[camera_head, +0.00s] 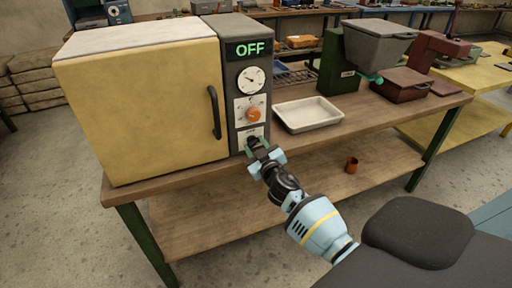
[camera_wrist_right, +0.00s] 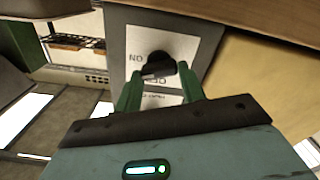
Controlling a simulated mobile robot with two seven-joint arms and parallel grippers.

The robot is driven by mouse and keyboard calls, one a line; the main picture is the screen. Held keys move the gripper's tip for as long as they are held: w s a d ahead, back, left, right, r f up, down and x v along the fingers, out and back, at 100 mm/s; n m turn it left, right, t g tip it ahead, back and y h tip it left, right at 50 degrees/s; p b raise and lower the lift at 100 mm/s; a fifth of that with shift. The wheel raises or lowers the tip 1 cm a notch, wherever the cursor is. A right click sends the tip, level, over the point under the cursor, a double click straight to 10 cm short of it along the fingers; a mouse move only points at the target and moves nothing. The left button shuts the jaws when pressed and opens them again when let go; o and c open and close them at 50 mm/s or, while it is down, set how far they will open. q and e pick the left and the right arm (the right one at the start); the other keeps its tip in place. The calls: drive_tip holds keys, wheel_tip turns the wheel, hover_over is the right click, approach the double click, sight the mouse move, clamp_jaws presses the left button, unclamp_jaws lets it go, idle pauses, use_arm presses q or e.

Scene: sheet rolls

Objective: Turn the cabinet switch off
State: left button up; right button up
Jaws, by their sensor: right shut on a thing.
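The yellow cabinet (camera_head: 140,105) stands on the bench with its door closed. Its grey control panel (camera_head: 237,85) has a display (camera_head: 250,49) reading OFF in green. The black switch (camera_wrist_right: 157,66) sits low on the panel, on a white plate with ON and OFF labels, which look upside down in the right wrist view. My right gripper (camera_head: 256,146) is at the switch; its green fingers (camera_wrist_right: 160,88) are shut on it and partly hide the plate. My left gripper is not in view.
Above the switch are an orange knob (camera_head: 253,115) and a round gauge (camera_head: 251,79). The black door handle (camera_head: 215,112) is to the left. A white tray (camera_head: 308,115) and a green machine (camera_head: 340,68) stand to the right. A small brown cup (camera_head: 352,165) is on the lower shelf.

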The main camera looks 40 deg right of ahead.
drive_tip(key=n, duration=0.4)
drive_tip(key=shift+f+n, duration=0.1)
drive_tip(key=shift+n, duration=0.3)
drive_tip(key=n, duration=0.3)
drive_tip(key=shift+a+n, duration=0.1)
drive_tip(key=shift+n, duration=0.2)
drive_tip(key=shift+f+n, duration=0.1)
drive_tip(key=shift+n, duration=2.2)
drive_tip(key=o, duration=1)
drive_tip(key=shift+c, duration=0.2)
